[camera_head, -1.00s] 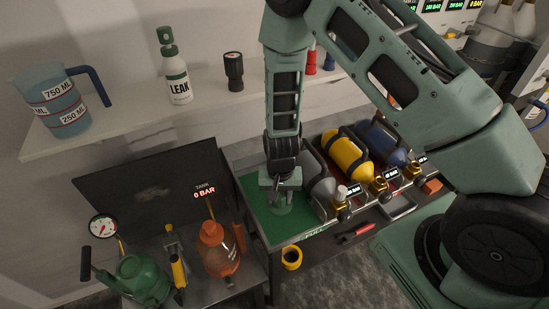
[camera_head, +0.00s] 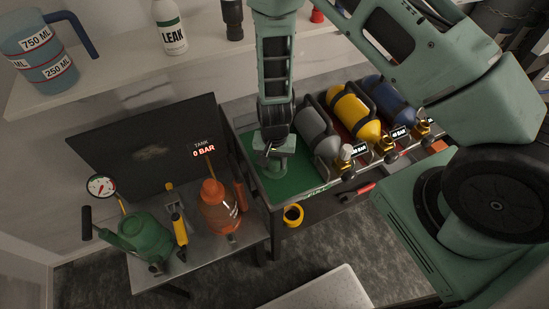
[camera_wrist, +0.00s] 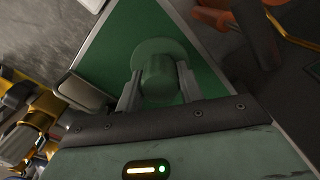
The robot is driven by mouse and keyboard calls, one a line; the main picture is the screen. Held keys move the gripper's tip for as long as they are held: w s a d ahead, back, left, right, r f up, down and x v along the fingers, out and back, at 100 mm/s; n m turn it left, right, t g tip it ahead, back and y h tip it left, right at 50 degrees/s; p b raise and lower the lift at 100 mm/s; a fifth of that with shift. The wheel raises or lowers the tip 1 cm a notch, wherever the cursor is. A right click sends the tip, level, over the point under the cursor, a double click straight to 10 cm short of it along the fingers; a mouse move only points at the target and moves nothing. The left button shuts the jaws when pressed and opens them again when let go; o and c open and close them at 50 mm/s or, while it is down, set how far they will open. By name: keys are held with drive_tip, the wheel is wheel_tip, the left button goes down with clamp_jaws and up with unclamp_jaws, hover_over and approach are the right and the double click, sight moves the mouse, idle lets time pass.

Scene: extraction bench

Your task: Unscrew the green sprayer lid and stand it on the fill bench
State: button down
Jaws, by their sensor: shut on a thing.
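My gripper (camera_head: 271,160) points down over the green mat of the fill bench (camera_head: 300,180). In the wrist view its two fingers (camera_wrist: 159,92) are shut on the green lid (camera_wrist: 158,75), one on each side of its knob. The lid's wide round flange is at the mat, upright; whether it touches the mat is hard to tell. The green sprayer tank (camera_head: 147,238) stands on the lower metal table to the left.
Grey (camera_head: 317,131), yellow (camera_head: 354,112) and blue (camera_head: 388,103) cylinders lie right of the lid, with brass valves in front. A yellow tape roll (camera_head: 293,215) is below the bench. A shelf above holds a jug (camera_head: 40,57) and a LEAK bottle (camera_head: 169,30).

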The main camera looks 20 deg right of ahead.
drive_tip(key=shift+f, duration=0.45)
drive_tip(key=shift+f+b, duration=0.6)
drive_tip(key=c, duration=0.8)
unclamp_jaws()
wheel_tip(320, 180, up, 18)
drive_tip(key=shift+f+b, duration=0.25)
drive_tip(key=shift+b, duration=0.75)
drive_tip(key=s+a+r+n+b, duration=0.1)
drive_tip(key=s+a+r+n, duration=0.1)
drive_tip(key=s, duration=0.4)
drive_tip(key=s+a+r+n+b, duration=0.2)
drive_tip(key=s+r+n, duration=0.2)
drive_tip(key=s+n, duration=0.3)
drive_tip(key=s+a+r+n+b, duration=0.1)
drive_tip(key=s+a+r+n, duration=0.1)
drive_tip(key=s+r+n, duration=0.2)
drive_tip(key=shift+s+a+r+n+y+b, duration=0.15)
drive_tip(key=shift+s+n+b, duration=0.1)
drive_tip(key=shift+s, duration=0.55)
drive_tip(key=shift+s+f+n+y+b, duration=0.15)
drive_tip(key=shift+s+n, duration=0.1)
drive_tip(key=shift+s, duration=0.5)
